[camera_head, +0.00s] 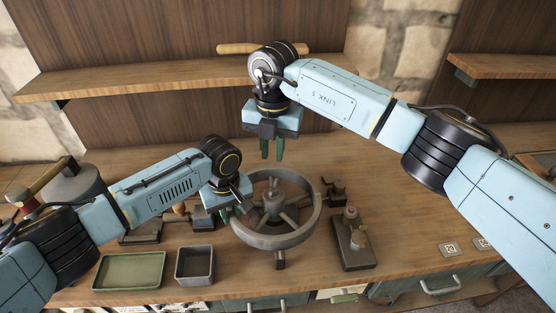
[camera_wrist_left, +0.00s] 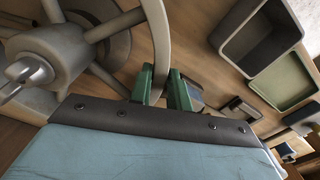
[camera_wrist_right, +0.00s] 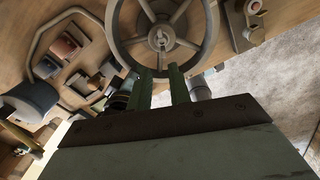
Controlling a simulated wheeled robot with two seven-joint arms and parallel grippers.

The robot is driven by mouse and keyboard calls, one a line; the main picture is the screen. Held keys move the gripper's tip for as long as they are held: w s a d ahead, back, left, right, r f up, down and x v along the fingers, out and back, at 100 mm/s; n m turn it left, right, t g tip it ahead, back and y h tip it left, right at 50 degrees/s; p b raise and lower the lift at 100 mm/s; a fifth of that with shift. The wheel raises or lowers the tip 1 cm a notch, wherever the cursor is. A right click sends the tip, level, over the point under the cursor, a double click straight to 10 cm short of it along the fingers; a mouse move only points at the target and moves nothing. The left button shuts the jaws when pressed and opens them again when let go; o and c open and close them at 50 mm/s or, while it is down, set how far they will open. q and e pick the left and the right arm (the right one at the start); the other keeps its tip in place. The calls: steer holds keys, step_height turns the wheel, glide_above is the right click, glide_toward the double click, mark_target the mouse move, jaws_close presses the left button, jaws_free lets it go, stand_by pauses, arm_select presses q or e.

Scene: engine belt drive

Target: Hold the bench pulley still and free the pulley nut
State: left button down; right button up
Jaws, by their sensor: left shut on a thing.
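The bench pulley (camera_head: 284,240) is a large grey spoked wheel lying flat on its stand at the middle of the bench. The pulley nut (camera_head: 273,201) appears at its raised hub; the hub end also shows in the left wrist view (camera_wrist_left: 28,72) and the right wrist view (camera_wrist_right: 160,39). My left gripper (camera_head: 229,214) is at the pulley's left rim. In the left wrist view its green fingers (camera_wrist_left: 162,88) stand on both sides of the rim, shut on it. My right gripper (camera_head: 272,150) is open and empty, above and behind the pulley, pointing down, apart from the hub.
A green tray (camera_head: 130,285) and a grey bin (camera_head: 195,278) sit at the front left. A dark block with a small fitting (camera_head: 352,248) stands right of the pulley. A shelf (camera_head: 150,76) crosses the back wall. Bare bench lies to the right (camera_head: 400,215).

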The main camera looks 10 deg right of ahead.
steer(key=d+f+n+y, duration=0.2)
steer(key=f+n, duration=0.1)
steer(key=shift+s+n, duration=0.3)
steer(key=shift+s, duration=0.1)
jaws_close()
steer(key=s+d+f+n+t+y, duration=0.1)
steer(key=s+d+n+t+y, duration=0.15)
steer(key=d+n, duration=0.4)
steer(key=s+d+n+t+y, duration=0.1)
steer(key=d+n+y, duration=0.35)
steer(key=n, duration=0.25)
steer(key=h, duration=0.1)
glide_toward(274, 189)
step_height(274, 189, down, 5)
steer(key=w+a, duration=0.2)
steer(key=w, duration=0.1)
steer(key=shift+a, duration=0.4)
